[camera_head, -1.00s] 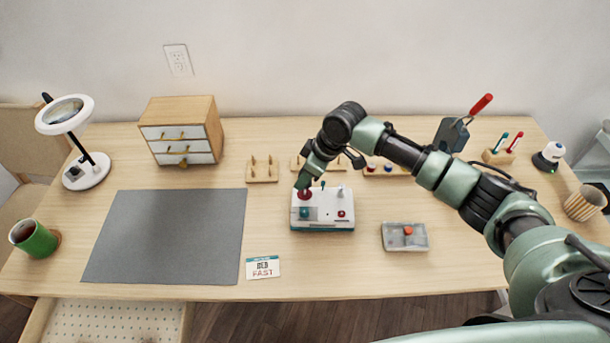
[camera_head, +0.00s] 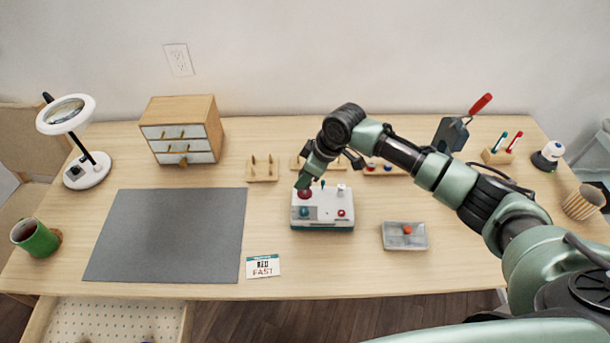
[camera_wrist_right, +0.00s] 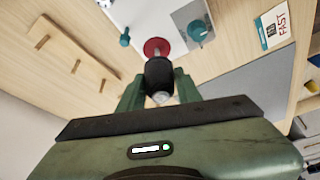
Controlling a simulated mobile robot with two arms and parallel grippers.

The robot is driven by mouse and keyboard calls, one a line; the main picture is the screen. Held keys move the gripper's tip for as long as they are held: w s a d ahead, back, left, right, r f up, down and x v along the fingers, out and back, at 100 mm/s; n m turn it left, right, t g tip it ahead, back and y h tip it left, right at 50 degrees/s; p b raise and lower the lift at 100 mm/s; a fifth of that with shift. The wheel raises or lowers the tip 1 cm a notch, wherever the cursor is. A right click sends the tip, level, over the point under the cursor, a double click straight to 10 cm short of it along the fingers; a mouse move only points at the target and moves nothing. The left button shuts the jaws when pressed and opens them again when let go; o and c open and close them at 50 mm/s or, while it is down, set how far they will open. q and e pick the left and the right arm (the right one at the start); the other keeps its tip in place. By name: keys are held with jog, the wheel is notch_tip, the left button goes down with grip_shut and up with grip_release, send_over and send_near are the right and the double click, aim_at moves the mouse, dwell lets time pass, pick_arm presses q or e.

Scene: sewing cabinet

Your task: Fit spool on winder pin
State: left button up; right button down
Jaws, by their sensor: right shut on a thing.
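The winder (camera_head: 323,219) is a white box with a teal base, a teal knob and a red button, standing mid-table. My right gripper (camera_head: 303,184) reaches down over its back left corner. A red round flange (camera_head: 305,194), apparently the spool's, shows right under the fingertips. In the right wrist view my right gripper (camera_wrist_right: 158,85) is shut around a dark cylinder with a pale end, and the red flange (camera_wrist_right: 155,47) shows at its far end. The winder pin is hidden there, so I cannot tell whether the spool sits on it. My left gripper is out of view.
A grey tray (camera_head: 404,243) with a red item lies right of the winder. A card reading RED FAST (camera_head: 263,267) lies in front. Wooden peg racks (camera_head: 262,175) stand behind. A grey mat (camera_head: 165,235) lies left, and a drawer (camera_head: 110,318) is open below the front edge.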

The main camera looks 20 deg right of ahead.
jog(key=shift+f+p, duration=0.55)
jog(key=shift+p, duration=0.05)
dwell(1.4)
jog(key=shift+f+b, duration=0.35)
jog(key=shift+f, duration=1.15)
dwell(2.1)
jog(key=c, duration=0.9)
grip_release()
jog(key=b+v, duration=0.1)
jog(key=v, duration=0.6)
jog(key=shift+r, duration=0.35)
jog(key=shift+s+d, duration=0.15)
